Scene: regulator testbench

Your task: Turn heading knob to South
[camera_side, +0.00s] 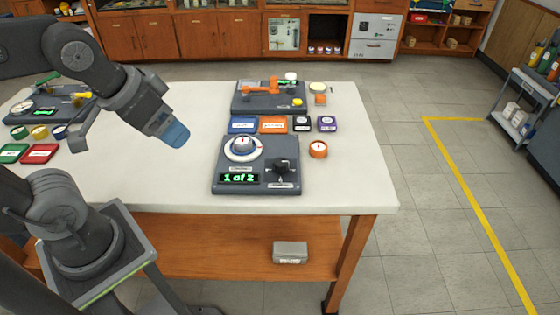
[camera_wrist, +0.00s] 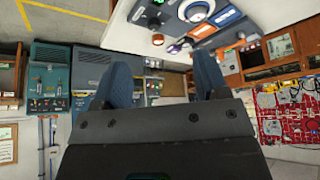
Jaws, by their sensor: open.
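A dark grey panel (camera_side: 228,178) lies on the front part of the table. The small labels are unreadable, so I cannot tell which knob is the heading knob. The round knob (camera_wrist: 196,11) also shows at the top of the wrist view. My gripper (camera_side: 173,134) is open and empty, above the table to the left of the panel, apart from both knobs. Its blue fingers (camera_wrist: 162,78) show spread in the wrist view.
Behind the panel are blue, orange, black and purple blocks and another grey panel (camera_side: 260,102) with an orange lever. An orange round piece (camera_side: 318,149) lies to the right. Red (camera_side: 40,153) and green blocks lie at far left. The table's front right is clear.

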